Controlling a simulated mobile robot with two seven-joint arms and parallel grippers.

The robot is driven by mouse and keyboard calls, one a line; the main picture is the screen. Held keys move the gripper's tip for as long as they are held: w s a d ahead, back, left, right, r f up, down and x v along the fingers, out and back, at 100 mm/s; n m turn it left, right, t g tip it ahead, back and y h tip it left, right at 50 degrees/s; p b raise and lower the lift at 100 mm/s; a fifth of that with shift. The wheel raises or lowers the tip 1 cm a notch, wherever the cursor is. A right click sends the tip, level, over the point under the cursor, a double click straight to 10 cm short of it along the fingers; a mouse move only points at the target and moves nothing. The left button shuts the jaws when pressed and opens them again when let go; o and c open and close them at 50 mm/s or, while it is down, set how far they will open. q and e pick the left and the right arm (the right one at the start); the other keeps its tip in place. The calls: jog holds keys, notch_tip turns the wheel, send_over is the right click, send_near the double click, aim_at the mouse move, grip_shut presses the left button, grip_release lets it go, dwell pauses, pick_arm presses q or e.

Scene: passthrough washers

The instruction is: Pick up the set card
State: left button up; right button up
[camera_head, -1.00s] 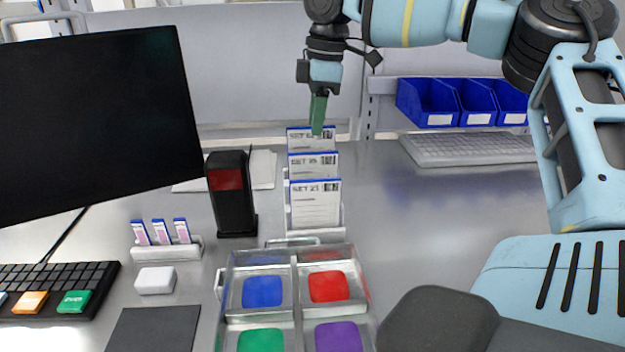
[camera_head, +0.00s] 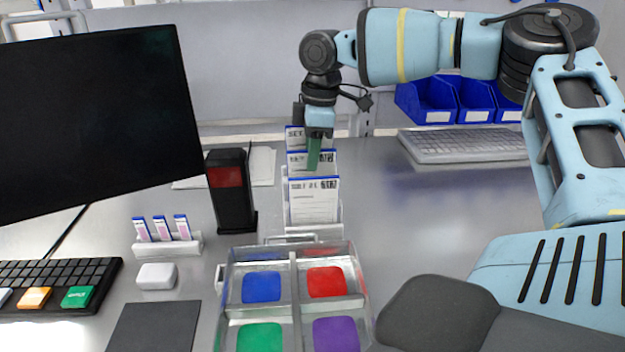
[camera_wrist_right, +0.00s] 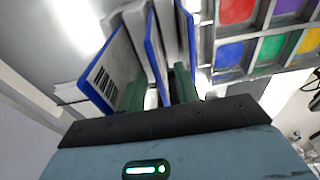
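Three white set cards with blue top edges stand one behind another in a light rack (camera_head: 314,236). The front card (camera_head: 312,203) is nearest me; the middle card (camera_head: 327,166) and the back card (camera_head: 294,140) are partly covered. My right gripper (camera_head: 314,152) points down at the middle card, one green finger in front of its face. In the right wrist view, the green fingers (camera_wrist_right: 157,92) stand apart on either side of the middle card's blue edge (camera_wrist_right: 154,58). The back card (camera_wrist_right: 108,78) lies left of them. Contact with the card is unclear. My left gripper is out of view.
A dark post with a red panel (camera_head: 229,178) stands left of the rack. A clear tray (camera_head: 295,290) with coloured squares is in front. A monitor (camera_head: 95,115) is at left; a keyboard (camera_head: 465,146) and blue bins (camera_head: 440,100) are at back right. The table right of the rack is clear.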

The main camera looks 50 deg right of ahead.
jog(key=shift+f, duration=0.3)
dwell(0.5)
jog(key=shift+c, duration=0.4)
grip_shut()
